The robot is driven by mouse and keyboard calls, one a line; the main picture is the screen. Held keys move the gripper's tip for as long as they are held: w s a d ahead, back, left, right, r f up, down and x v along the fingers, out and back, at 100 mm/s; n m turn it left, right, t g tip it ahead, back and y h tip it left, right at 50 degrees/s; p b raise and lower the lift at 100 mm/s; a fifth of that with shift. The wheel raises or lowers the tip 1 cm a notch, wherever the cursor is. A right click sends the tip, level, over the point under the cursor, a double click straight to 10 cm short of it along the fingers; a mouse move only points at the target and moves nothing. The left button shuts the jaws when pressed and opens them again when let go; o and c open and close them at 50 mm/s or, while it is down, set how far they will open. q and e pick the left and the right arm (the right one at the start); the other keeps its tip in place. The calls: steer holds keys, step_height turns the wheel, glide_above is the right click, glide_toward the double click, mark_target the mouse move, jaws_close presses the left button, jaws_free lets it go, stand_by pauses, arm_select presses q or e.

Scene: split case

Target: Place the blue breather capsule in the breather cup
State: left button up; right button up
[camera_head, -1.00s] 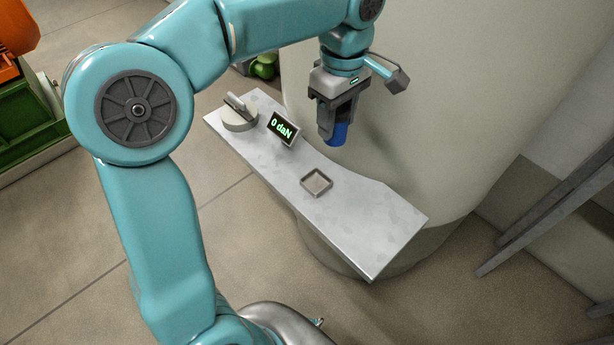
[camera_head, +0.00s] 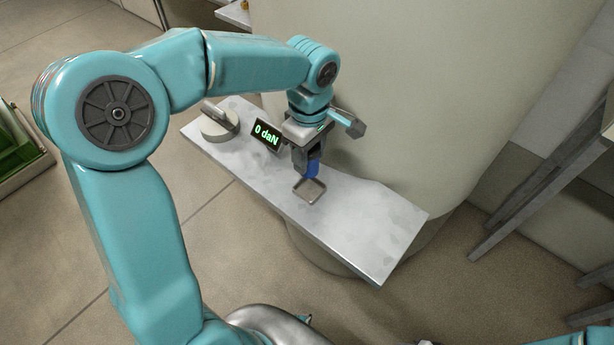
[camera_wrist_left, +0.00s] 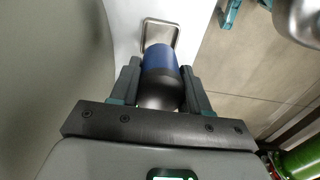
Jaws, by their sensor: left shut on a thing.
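My left gripper (camera_head: 309,168) is shut on the blue breather capsule (camera_head: 312,170) and holds it upright, low over the shelf. In the left wrist view the capsule (camera_wrist_left: 160,66) shows a blue end and a dark end between the two fingers (camera_wrist_left: 160,88). The breather cup (camera_head: 310,190) is a small square metal tray on the shelf. The capsule is at its back edge in the head view; I cannot tell whether they touch. In the left wrist view the cup (camera_wrist_left: 174,24) lies just beyond the capsule's blue end. My right gripper is not in view.
The grey shelf (camera_head: 370,225) curves against a large pale column (camera_head: 400,90). A display reading 0 daN (camera_head: 267,136) and a round knob with a handle (camera_head: 217,124) stand left of the cup. The shelf's right end is clear.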

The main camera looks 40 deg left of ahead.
mark_target(311, 166)
arm_select(q)
steer(key=f, duration=0.3)
steer(key=shift+d+f, duration=0.25)
steer(key=shift+f, duration=0.05)
step_height(311, 166, down, 4)
steer(key=shift+a+r, duration=0.15)
steer(key=shift+w+f, duration=0.1)
steer(key=shift+f, duration=0.15)
steer(key=shift+f+b, duration=0.15)
steer(key=shift+b, duration=0.15)
steer(key=o, duration=1.1)
